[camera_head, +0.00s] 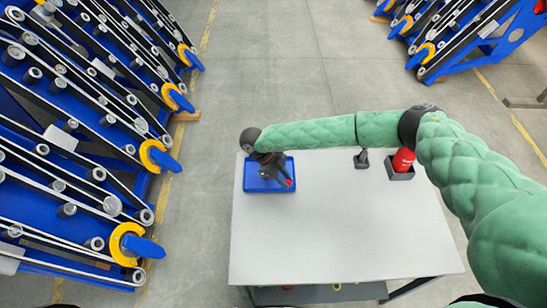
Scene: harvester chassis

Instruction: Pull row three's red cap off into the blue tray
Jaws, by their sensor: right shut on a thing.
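The blue tray (250,187) lies at the far left corner of the light table. My right arm reaches in from the right, and its gripper (286,180) is over the tray. The right gripper is shut on a small red cap (290,183) at its fingertips. The gap between cap and tray floor is hard to judge. Blue harvester chassis rows with belts and rollers (60,120) stand at the left. My left gripper is out of view.
The white table (340,230) is clear in its middle and front. A red object (403,160) stands in a dark holder (400,174) at its far right, beside a small dark item (361,160). Another blue chassis (490,45) stands at upper right.

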